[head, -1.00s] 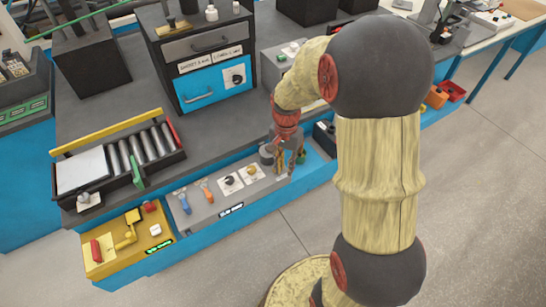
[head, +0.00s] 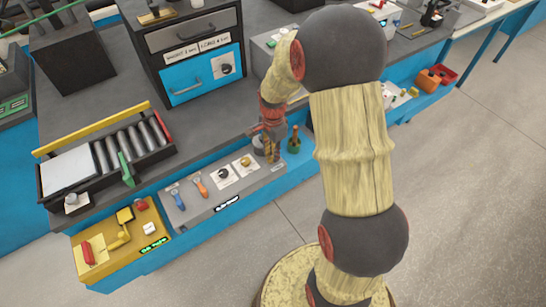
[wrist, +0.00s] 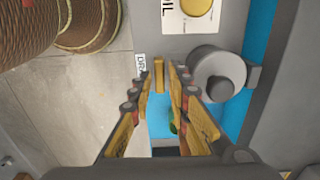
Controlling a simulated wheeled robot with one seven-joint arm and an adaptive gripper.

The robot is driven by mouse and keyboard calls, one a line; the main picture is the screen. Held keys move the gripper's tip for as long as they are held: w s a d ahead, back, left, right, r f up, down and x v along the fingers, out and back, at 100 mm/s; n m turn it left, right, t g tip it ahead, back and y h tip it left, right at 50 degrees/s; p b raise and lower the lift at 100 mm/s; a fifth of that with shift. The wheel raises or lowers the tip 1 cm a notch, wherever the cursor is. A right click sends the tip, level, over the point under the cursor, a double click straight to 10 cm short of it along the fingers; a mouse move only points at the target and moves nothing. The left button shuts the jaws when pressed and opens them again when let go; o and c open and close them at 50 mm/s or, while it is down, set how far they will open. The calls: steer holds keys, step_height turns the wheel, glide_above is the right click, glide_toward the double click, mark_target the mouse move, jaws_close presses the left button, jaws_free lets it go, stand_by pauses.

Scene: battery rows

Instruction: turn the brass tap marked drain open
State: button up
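The brass tap (wrist: 159,75) shows in the wrist view as a small upright brass-yellow piece beside a grey cylinder (wrist: 217,73). A white label, partly readable as "DRA", is just left of it (wrist: 140,62). My gripper (wrist: 164,78) is open, its two yellow fingers on either side of the brass piece with gaps showing; I cannot tell that either touches it. In the head view my gripper (head: 271,152) points down at the right end of the grey panel (head: 215,204), beside the cylinder, and hides the tap.
A brass knob (head: 245,161) on a white card sits left of my gripper; the card also shows in the wrist view (wrist: 174,20). A green bottle (head: 294,140) stands close on the right. Blue-handled (head: 177,198) and orange-handled (head: 200,187) levers are further left. Open floor lies in front.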

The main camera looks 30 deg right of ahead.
steer(key=shift+f, duration=0.65)
steer(key=c, duration=0.3)
jaws_close()
